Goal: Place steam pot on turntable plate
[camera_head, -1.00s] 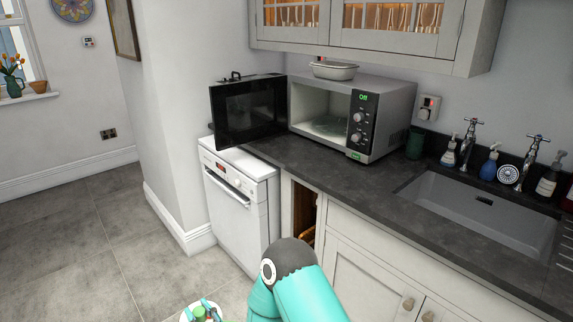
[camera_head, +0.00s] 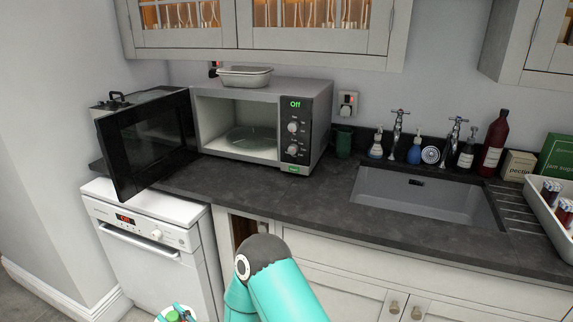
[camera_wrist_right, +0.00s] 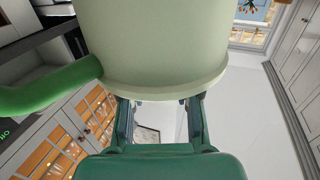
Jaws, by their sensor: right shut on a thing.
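The steam pot (camera_wrist_right: 155,45) is pale green with a darker green handle (camera_wrist_right: 55,85) and fills the top of the right wrist view. My right gripper (camera_wrist_right: 160,102) is shut on it near its rim. In the head view my right arm comes up from the bottom middle, and a small pale round thing with green and teal parts shows at the bottom edge, too cut off to make out. The glass turntable plate (camera_head: 250,140) lies bare inside the open microwave (camera_head: 265,97), well beyond my arm. My left gripper is out of view.
The microwave door (camera_head: 148,143) stands open to the left, above a white dishwasher (camera_head: 150,235). A dish (camera_head: 244,77) sits on top of the microwave. The dark worktop (camera_head: 270,190) in front is clear. A sink (camera_head: 425,195) lies to the right.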

